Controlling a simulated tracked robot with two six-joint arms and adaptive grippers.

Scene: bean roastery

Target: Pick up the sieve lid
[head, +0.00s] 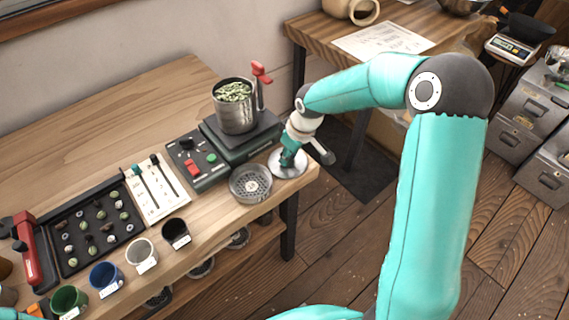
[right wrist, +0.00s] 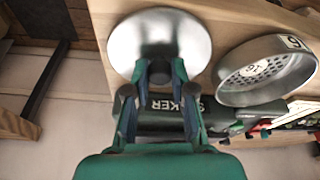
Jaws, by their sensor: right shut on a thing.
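The sieve lid (head: 297,169) is a round, shiny metal disc at the right front corner of the wooden table, and it also shows in the right wrist view (right wrist: 135,45). My right gripper (head: 287,161) is above it, pointing down, with its fingers shut on the lid's middle; the fingers (right wrist: 159,72) hide the gripped part. I cannot tell whether the lid touches the table. The round sieve (head: 250,184), with a perforated bottom, sits just left of the lid, apart from it. My left gripper is not in view.
A dark green shaker (head: 238,148) carrying a metal pot (head: 236,115) of green beans stands right behind. A control box (head: 192,160), several cups and a black sample tray (head: 91,228) lie left. The table's right edge is close to the lid.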

